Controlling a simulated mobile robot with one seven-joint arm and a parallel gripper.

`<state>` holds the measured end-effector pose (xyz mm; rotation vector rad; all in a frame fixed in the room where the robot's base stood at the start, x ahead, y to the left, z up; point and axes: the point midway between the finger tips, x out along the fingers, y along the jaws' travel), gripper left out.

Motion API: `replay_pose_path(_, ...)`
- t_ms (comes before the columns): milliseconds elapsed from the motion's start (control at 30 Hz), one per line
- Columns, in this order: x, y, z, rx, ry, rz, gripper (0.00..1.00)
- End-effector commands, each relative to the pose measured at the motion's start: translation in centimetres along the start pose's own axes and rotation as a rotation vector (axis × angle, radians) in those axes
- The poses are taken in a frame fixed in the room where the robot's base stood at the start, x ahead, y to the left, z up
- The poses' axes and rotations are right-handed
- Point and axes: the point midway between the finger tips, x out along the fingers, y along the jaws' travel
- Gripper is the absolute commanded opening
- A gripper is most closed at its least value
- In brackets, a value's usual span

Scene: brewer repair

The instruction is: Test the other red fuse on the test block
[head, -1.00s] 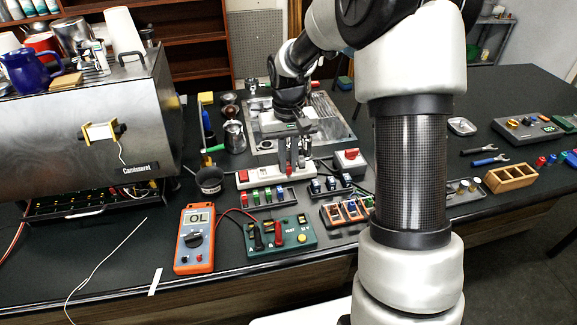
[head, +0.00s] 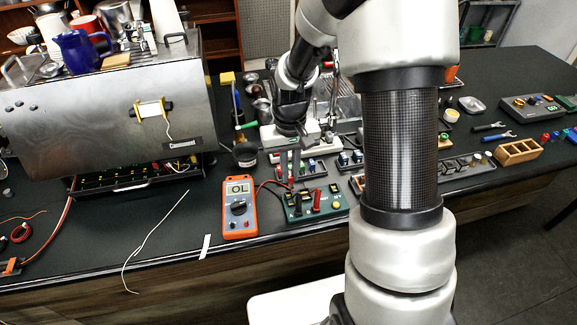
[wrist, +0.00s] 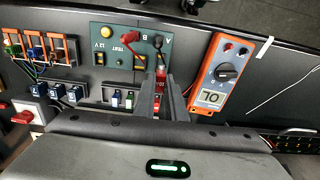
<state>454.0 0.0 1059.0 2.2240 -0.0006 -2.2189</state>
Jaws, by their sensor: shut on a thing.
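My gripper (head: 290,172) points down at the fuse rack (head: 314,169), behind the test block. In the wrist view my gripper (wrist: 161,92) is shut on a red fuse (wrist: 161,76), partly hidden between the fingers. I cannot tell whether it is clear of the rack. The green test block (head: 322,203) lies in front, with a red probe (head: 317,200) and a black probe (wrist: 157,42). The orange multimeter (head: 240,208) beside it reads OL.
A steel brewer (head: 110,110) stands at left, with a dark cup (head: 246,154) between it and my gripper. A row of blue-marked switches (wrist: 55,90) and orange-framed parts (wrist: 40,48) flank the rack. Loose wire (head: 155,235) lies on clear bench at front left.

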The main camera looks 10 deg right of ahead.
Motion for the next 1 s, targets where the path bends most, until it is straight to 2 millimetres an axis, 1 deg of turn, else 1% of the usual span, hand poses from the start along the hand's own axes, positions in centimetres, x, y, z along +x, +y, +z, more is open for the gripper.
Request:
replay_pose_path(267, 1.4, 0.0, 0.1, -0.001, -0.002, 0.0, 0.0)
replay_pose_path(733, 6.1, 0.0, 0.1, 0.0, -0.002, 0.0, 0.0)
replay_pose_path(800, 5.8, 0.0, 0.0, 0.0, -0.001, 0.0, 0.0)
replay_pose_path(1000, 5.8, 0.0, 0.0, 0.0, -0.001, 0.0, 0.0)
